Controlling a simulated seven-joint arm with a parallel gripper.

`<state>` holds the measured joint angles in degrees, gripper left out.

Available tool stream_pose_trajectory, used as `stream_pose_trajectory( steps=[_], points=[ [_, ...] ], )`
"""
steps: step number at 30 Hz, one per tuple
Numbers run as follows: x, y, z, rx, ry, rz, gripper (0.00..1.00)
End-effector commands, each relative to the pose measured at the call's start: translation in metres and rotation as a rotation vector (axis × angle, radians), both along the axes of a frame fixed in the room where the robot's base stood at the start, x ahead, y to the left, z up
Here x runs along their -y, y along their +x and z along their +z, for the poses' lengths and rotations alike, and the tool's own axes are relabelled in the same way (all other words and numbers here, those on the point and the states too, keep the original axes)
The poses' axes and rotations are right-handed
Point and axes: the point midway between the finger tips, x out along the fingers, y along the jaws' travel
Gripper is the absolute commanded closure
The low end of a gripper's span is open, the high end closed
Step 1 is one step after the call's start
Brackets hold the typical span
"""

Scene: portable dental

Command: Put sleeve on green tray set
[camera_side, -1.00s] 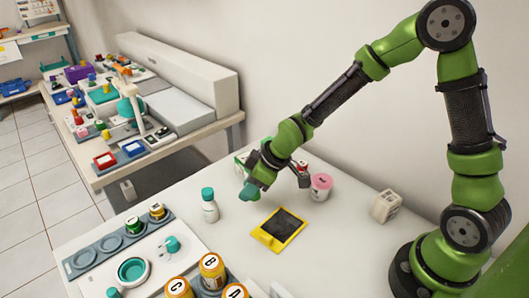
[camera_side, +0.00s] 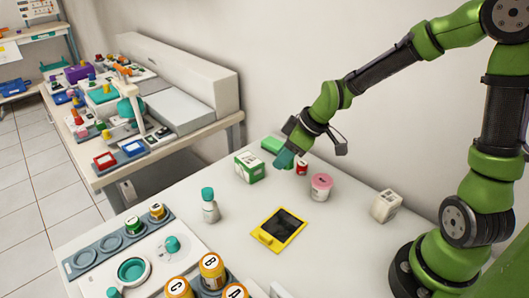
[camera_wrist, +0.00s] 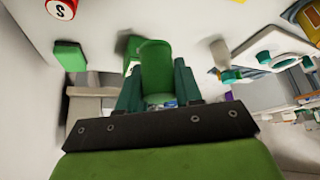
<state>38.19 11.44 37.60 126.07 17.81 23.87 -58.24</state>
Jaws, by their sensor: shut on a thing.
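My gripper (camera_side: 287,152) is shut on the sleeve. In the wrist view a green piece with a rounded top, which I take for the sleeve (camera_wrist: 156,62), shows between the dark teal fingers (camera_wrist: 158,88). In the side view a teal piece shows at the fingertips, and I cannot tell sleeve from fingers there. A flat green block (camera_side: 271,144), perhaps the green tray set, lies just behind the gripper and is partly hidden by it. It also appears left of the fingers in the wrist view (camera_wrist: 70,55). I cannot tell whether anything touches it.
A green and white box (camera_side: 249,168) stands left of my gripper. A small red jar (camera_side: 301,168) and a pink-lidded jar (camera_side: 321,187) stand close on its right. A teal-capped bottle (camera_side: 209,207), a yellow tray (camera_side: 266,239) and a white box (camera_side: 386,206) stand further off.

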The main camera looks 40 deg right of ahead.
Motion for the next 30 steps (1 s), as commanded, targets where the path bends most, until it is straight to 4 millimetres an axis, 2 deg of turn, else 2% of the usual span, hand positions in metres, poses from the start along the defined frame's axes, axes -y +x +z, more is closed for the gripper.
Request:
stream_pose_trajectory(
  steps=[1, 9, 13, 23, 27, 30],
  points=[
    [-0.004, 0.014, -0.002, 0.0, 0.004, 0.008, 0.93],
    [-0.008, 0.087, -0.01, 0.0, -0.001, 0.003, 0.93],
    [-0.009, 0.113, -0.012, -0.001, 0.0, -0.001, 0.93],
    [-0.011, 0.138, -0.016, 0.0, -0.001, 0.0, 0.93],
    [-0.01, 0.136, -0.04, -0.005, 0.0, -0.002, 0.93],
    [-0.01, 0.136, -0.049, -0.001, 0.0, -0.002, 0.93]
  ],
)
